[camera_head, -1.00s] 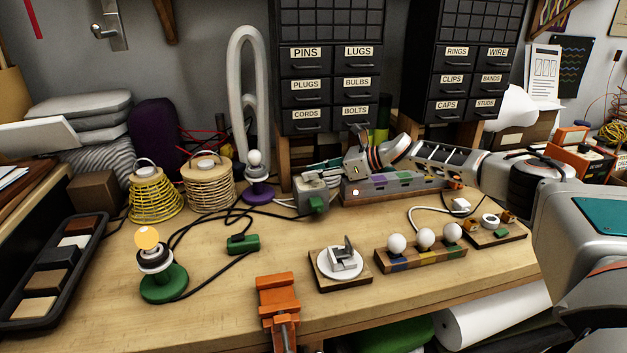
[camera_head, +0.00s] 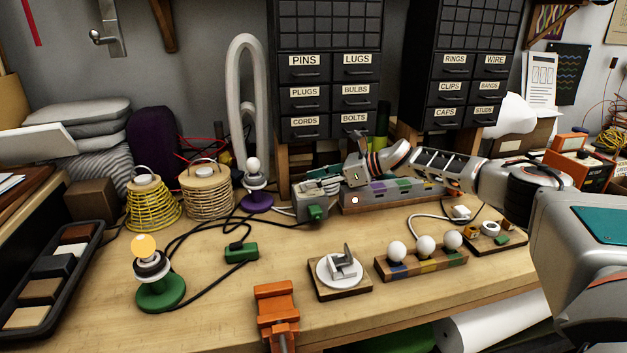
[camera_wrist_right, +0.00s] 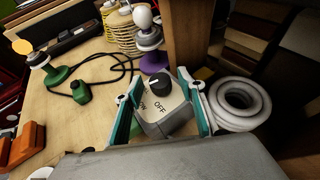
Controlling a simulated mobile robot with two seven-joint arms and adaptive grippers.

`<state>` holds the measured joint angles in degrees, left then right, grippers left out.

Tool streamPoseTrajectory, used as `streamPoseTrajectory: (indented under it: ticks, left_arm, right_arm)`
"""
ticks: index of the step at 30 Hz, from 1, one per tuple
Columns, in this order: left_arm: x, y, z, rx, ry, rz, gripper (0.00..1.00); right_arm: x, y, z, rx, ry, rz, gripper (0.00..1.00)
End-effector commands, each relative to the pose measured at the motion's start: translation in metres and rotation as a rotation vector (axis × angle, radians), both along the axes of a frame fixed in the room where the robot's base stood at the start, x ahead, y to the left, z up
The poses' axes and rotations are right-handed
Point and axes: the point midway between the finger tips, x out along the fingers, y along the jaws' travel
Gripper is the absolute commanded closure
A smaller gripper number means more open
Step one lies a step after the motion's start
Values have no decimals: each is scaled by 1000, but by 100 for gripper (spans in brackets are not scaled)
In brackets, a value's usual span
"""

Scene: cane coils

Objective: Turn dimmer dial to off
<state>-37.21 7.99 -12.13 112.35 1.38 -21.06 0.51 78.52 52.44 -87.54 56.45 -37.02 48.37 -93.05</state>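The dimmer is a grey box (camera_head: 312,208) at the back middle of the bench, partly hidden by my right gripper (camera_head: 318,184). In the right wrist view its black dial (camera_wrist_right: 158,87) stands on a pale face marked ON and OFF; I cannot tell where it points. The right gripper (camera_wrist_right: 160,78) is open, its teal fingers on either side of the box and dial, with a gap beside the dial. A lamp with a glowing yellow bulb (camera_head: 145,246) stands on a green base at the left. My left gripper is not in view.
A purple-based lamp (camera_head: 256,200) and dark cables lie left of the dimmer. Drawer cabinets (camera_head: 330,95) rise behind. An orange vise (camera_head: 276,305) is at the front edge. A white coil (camera_wrist_right: 240,103) sits beside the right finger.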

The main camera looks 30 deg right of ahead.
Motion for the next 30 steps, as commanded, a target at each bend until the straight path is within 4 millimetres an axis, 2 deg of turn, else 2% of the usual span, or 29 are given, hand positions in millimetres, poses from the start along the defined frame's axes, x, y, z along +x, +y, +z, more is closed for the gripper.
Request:
streamPoseTrajectory:
  ticks: [5, 18, 24, 30]
  left_arm:
    - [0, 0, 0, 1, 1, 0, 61]
    - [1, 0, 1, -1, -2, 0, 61]
    - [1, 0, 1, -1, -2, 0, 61]
    - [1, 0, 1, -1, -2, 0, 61]
  right_arm:
    - [-8, -10, 5, 0, -1, -2, 61]
    - [-62, -65, 36, 0, 0, -3, 61]
    - [-75, -77, 44, 0, 1, -1, 61]
    - [-78, -80, 46, 0, 0, -1, 61]
